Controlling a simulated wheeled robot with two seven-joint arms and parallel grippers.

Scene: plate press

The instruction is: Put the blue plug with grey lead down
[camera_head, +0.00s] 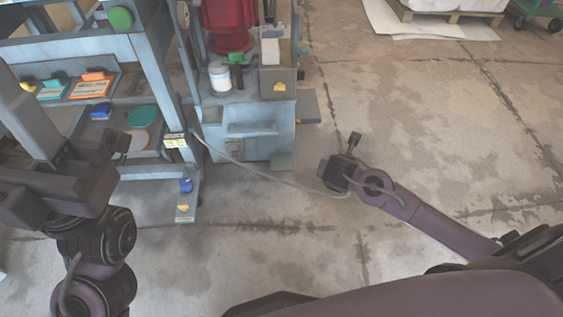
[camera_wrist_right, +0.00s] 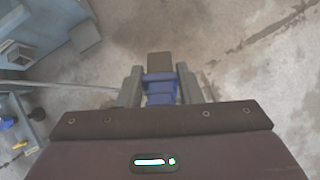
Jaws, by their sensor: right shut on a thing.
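The blue plug (camera_wrist_right: 160,97) is between the two fingers of my right gripper (camera_wrist_right: 159,74) in the right wrist view, with a dark block at its far end. In the head view my right gripper (camera_head: 350,150) is over open floor, right of the blue-grey machine; the plug's blue does not show there. The grey lead (camera_head: 268,180) runs from the rack's post down and right towards my right gripper. It also shows at the left of the wrist view (camera_wrist_right: 60,86). My left gripper (camera_head: 118,146) is in front of the rack; its jaw opening is unclear.
The blue-grey rack (camera_head: 155,75) holds orange and teal items on its shelves. The machine (camera_head: 245,125) carries a white jar (camera_head: 219,77) and a red part (camera_head: 229,25). A blue knob (camera_head: 186,186) is low on the rack.

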